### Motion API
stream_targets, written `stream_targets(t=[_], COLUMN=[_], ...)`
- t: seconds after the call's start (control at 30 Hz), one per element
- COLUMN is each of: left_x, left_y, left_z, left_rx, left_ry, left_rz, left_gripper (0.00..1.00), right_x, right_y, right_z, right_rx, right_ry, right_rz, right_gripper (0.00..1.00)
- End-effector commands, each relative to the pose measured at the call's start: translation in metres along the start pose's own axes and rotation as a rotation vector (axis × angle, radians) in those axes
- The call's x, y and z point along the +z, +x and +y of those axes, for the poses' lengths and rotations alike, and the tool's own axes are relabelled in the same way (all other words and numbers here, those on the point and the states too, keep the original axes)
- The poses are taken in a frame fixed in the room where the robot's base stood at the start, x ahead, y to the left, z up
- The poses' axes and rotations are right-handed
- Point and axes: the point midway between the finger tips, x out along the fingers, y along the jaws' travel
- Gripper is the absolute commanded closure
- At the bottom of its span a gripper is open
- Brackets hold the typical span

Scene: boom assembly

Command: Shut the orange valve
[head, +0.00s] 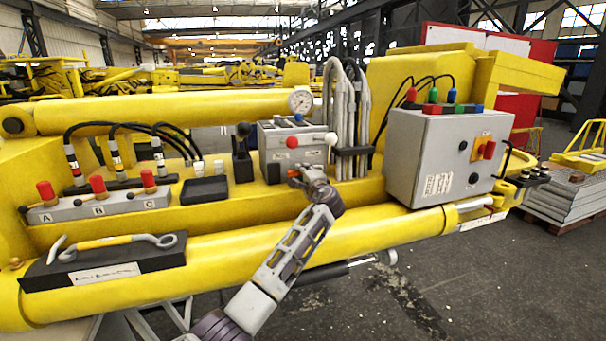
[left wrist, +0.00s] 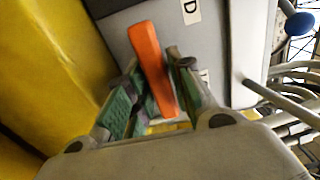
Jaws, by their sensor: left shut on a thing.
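The orange valve handle (left wrist: 148,52) is a flat bar in front of a grey block (left wrist: 205,50) with a "D" label in the left wrist view. My left gripper (left wrist: 155,98) is shut on the handle's near end, with green-padded fingers on either side. In the head view my left gripper (head: 306,174) is at the lower front of the grey valve block (head: 290,152), and only a small bit of orange shows beside it. The gripper hides most of the handle there. My right gripper is not in view.
Grey hoses (head: 350,110) and a grey control box (head: 440,155) stand to the right. A yellow cylinder (head: 215,248) runs below.

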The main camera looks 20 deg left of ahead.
Motion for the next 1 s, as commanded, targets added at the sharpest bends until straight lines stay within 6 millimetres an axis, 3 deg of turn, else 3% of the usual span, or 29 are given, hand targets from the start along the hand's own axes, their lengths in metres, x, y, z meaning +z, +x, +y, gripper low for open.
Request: stream_targets(t=[0.1,0.13,0.23,0.67,1.0], left_x=[-0.001,-0.001,-0.001,0.0,-0.001], left_y=[-0.001,-0.001,-0.001,-0.002,-0.021], left_z=[0.0,0.0,0.0,0.0,0.001], left_rx=[0.0,0.0,0.0,0.0,0.001], left_ry=[0.0,0.0,0.0,-0.001,-0.001], left_rz=[0.002,0.002,0.002,0.0,0.002], left_gripper=[1.0,0.73,0.61,0.61,0.61], right_x=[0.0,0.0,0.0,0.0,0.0], right_y=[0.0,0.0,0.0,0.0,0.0], right_z=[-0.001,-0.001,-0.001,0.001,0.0], right_rx=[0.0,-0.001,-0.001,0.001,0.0], right_ry=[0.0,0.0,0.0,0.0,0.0], right_rz=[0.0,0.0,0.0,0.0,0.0], right_gripper=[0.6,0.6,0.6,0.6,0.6])
